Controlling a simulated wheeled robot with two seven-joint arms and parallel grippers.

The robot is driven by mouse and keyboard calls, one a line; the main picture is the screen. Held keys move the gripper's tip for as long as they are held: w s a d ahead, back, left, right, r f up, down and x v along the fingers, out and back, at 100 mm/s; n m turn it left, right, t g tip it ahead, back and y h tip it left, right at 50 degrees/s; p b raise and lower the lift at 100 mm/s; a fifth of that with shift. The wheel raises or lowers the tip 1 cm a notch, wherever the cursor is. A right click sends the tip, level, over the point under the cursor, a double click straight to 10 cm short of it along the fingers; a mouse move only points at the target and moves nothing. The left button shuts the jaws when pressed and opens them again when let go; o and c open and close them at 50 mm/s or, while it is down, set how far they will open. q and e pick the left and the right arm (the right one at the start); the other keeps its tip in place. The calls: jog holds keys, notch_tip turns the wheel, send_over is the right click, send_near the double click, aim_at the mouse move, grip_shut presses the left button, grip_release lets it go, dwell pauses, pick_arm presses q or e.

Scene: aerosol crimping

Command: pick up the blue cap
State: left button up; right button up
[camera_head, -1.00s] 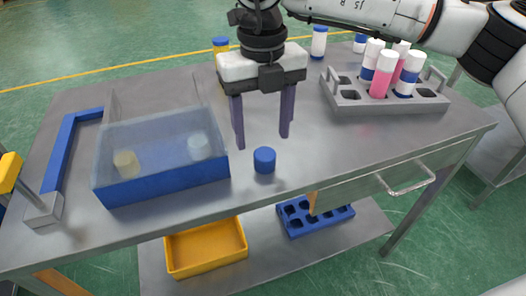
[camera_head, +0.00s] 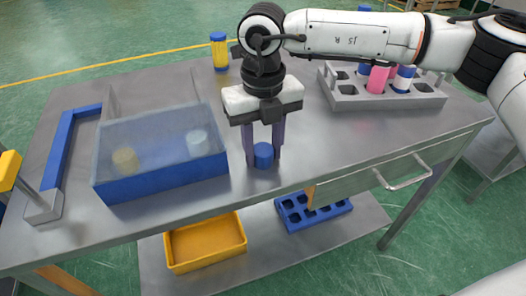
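The blue cap (camera_head: 263,155) is near the front edge of the grey table, just right of the blue bin. My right gripper (camera_head: 263,152) points down over it, with one purple finger on each side of the cap. The fingers are drawn in and appear to press on the cap's sides. The cap is upright; I cannot tell whether it touches the table or sits slightly above it. My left gripper is not in view.
A clear-walled blue bin (camera_head: 165,182) with pale round pieces stands left of the cap. A grey rack (camera_head: 385,100) with bottles is at the back right. A yellow bottle (camera_head: 219,52) stands behind. A yellow tray (camera_head: 206,243) and blue rack (camera_head: 312,213) lie on the lower shelf.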

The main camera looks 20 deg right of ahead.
jog(key=shift+c, duration=1.3)
